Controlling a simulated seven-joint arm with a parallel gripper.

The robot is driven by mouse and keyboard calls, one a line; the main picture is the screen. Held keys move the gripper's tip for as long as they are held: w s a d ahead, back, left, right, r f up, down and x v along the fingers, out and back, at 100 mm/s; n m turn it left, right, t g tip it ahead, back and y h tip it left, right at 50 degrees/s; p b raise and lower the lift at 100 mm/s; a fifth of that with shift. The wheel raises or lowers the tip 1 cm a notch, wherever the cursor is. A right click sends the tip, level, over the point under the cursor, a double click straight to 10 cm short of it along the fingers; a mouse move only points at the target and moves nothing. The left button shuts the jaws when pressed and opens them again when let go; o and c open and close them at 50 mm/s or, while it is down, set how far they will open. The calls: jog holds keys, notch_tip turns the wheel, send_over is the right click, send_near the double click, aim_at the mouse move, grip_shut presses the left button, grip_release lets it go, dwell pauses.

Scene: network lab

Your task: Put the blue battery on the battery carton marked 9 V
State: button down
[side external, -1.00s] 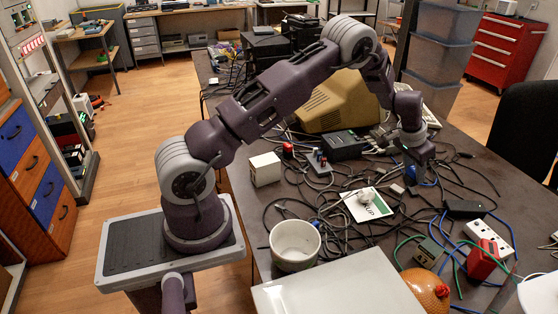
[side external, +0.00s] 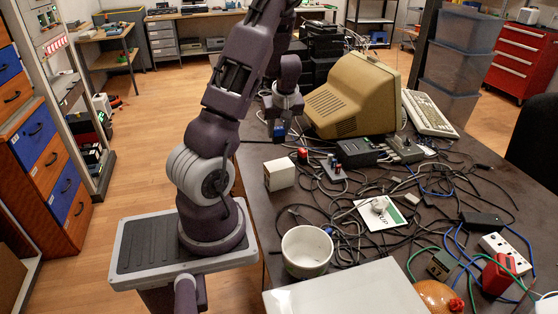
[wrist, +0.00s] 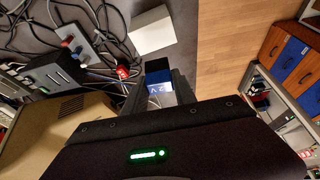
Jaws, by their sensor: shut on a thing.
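My gripper (side external: 281,117) is shut on the blue battery (side external: 279,131), holding it above the table's far left part, behind and level with the left side of the white box.
A small red block (side external: 302,155) and a switch board (side external: 333,168) lie near the white box. A beige monitor (side external: 352,95) stands right of my gripper. Tangled cables cover the middle. A white bowl (side external: 307,250) and pale panel (side external: 345,290) are nearer the camera.

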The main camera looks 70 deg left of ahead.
notch_tip(320, 180, down, 8)
jog(key=shift+w+f, duration=0.1)
jog(key=c, duration=1)
grip_release()
